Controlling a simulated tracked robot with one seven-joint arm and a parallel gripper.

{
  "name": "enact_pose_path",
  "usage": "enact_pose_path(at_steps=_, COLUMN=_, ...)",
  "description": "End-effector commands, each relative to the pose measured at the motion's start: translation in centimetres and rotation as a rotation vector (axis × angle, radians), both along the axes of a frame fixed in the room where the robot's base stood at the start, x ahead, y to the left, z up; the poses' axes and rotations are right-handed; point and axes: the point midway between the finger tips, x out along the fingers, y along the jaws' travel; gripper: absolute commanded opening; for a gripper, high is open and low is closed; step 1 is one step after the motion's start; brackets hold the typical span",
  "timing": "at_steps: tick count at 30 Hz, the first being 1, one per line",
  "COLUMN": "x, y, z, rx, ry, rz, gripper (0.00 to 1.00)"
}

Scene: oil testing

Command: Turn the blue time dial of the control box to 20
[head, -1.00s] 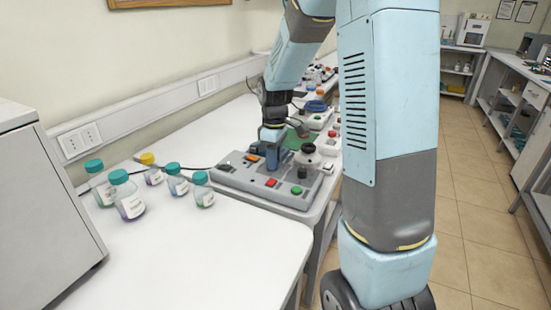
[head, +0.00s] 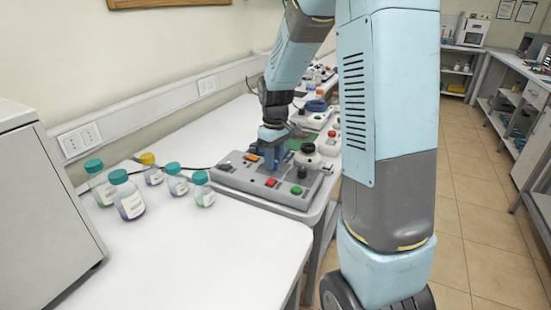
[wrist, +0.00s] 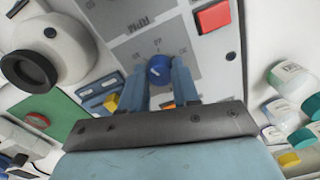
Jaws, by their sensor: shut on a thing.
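The grey control box (head: 228,178) sits on the white bench in the head view, with red, green and orange buttons on top. In the head view the dial is hidden behind my gripper.
Several capped bottles (head: 131,200) stand on the bench left of the box. A large grey cabinet (head: 45,215) is at the far left. White devices (head: 312,157) stand behind the box. The bench front (head: 210,270) is clear.

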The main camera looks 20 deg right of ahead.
Motion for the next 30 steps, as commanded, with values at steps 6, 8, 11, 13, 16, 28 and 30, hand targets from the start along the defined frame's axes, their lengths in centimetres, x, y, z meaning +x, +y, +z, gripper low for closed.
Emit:
enact_pose_path(at_steps=6, x=0.24, y=0.05, z=0.19, rx=0.002, ry=-0.009, rz=-0.206, gripper=0.0)
enact_pose_path(at_steps=8, x=0.23, y=0.06, z=0.2, rx=0.001, ry=-0.009, rz=-0.262, gripper=0.0)
enact_pose_path(at_steps=11, x=0.24, y=0.07, z=0.21, rx=0.001, ry=-0.009, rz=-0.351, gripper=0.0)
enact_pose_path(at_steps=13, x=0.23, y=0.07, z=0.21, rx=0.002, ry=-0.009, rz=-0.409, gripper=0.0)
enact_pose_path(at_steps=16, x=0.23, y=0.07, z=0.22, rx=0.002, ry=-0.009, rz=-0.483, gripper=0.0)
enact_pose_path(at_steps=28, x=0.22, y=0.04, z=0.23, rx=0.003, ry=-0.009, rz=-0.666, gripper=0.0)
enact_pose_path(at_steps=30, x=0.22, y=0.04, z=0.23, rx=0.003, ry=-0.009, rz=-0.679, gripper=0.0)
